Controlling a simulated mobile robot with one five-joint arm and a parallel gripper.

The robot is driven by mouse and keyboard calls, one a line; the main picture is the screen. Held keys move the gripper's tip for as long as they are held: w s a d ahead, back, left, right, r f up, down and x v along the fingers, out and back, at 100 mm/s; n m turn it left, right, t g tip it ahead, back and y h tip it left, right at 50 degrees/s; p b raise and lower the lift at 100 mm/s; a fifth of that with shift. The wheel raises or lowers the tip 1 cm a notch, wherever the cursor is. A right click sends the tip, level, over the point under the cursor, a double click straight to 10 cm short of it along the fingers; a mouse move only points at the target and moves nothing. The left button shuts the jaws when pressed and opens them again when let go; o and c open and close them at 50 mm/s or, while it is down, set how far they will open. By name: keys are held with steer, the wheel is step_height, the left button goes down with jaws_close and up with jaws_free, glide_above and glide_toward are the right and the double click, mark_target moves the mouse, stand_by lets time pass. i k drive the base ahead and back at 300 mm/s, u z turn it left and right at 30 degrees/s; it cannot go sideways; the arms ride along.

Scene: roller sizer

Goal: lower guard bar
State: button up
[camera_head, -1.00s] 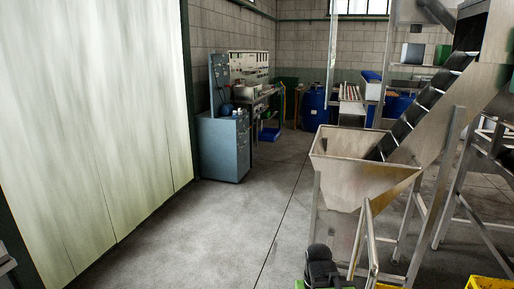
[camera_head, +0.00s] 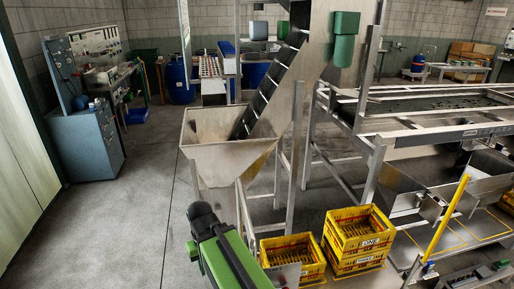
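A yellow bar (camera_head: 447,218), which looks like the guard bar, stands raised and leaning at the right of the head view. Its top end leans to the right and its lower end meets a dark fitting at the front edge of the metal machine (camera_head: 410,200). My gripper is not in view, so its state and its distance from the bar do not show.
Yellow crates (camera_head: 360,232) stand left of the bar. A steel hopper (camera_head: 228,150) with an inclined conveyor (camera_head: 262,100) stands at centre. A green and black unit (camera_head: 228,255) is in the near foreground. Open floor (camera_head: 130,225) lies at left.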

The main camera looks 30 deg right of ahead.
mark_target(422, 261)
steer(key=z, duration=0.1)
steer(key=k, duration=0.55)
steer(key=z, duration=3.6)
steer(key=k, duration=1.35)
steer(key=u, duration=1.05)
steer(key=i, duration=1.7)
steer(key=u, duration=0.05)
